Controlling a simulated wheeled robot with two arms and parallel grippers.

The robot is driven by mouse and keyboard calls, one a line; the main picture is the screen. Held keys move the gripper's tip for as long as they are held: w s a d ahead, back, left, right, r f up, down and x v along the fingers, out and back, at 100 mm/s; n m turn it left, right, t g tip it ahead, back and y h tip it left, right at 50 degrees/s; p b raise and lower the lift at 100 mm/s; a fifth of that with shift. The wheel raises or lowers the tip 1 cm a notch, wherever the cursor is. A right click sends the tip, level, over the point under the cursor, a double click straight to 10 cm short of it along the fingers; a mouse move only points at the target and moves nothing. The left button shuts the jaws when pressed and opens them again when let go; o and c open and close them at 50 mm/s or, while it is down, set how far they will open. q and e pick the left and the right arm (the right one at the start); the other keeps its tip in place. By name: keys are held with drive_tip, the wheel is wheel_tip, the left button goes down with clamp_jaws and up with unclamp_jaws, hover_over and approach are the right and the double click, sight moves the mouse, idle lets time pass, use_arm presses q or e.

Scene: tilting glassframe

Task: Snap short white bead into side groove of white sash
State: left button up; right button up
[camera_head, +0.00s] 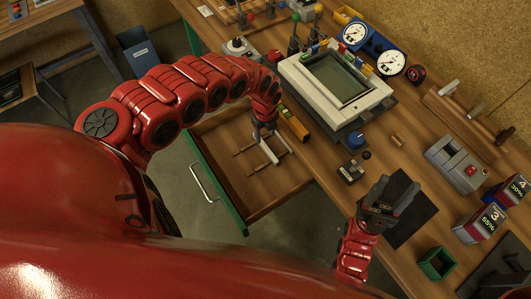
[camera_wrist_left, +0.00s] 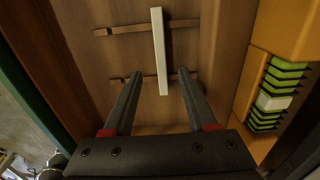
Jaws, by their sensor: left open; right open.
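The short white bead (camera_wrist_left: 160,55) lies across two thin wooden strips in the open drawer. In the head view, the bead (camera_head: 268,153) is partly hard to tell from my left gripper. My left gripper (camera_head: 266,138) reaches down into the drawer. In the left wrist view its fingers (camera_wrist_left: 158,88) are apart, with the bead's near end between and beyond their tips; neither finger visibly touches it. The white sash (camera_head: 302,79) lies on the workbench around a dark glass pane (camera_head: 338,77). My right gripper (camera_head: 390,192) is open and empty above a black mat.
The drawer (camera_head: 205,178) stands open, with a green front. An orange holder with green slotted parts (camera_wrist_left: 284,88) is right of the bead. Gauges (camera_head: 390,62), a grey device (camera_head: 455,163) and a green box (camera_head: 437,263) stand on the bench. The black mat (camera_head: 408,226) looks bare.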

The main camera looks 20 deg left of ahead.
use_arm(q)
wheel_tip(320, 180, down, 2)
drive_tip(key=shift+w+d+f+b, duration=0.1)
drive_tip(key=shift+w+f+b, duration=0.05)
drive_tip(key=shift+b, duration=0.15)
drive_tip(key=shift+f, duration=0.3)
wheel_tip(320, 180, down, 5)
drive_tip(key=shift+r, duration=0.1)
clamp_jaws()
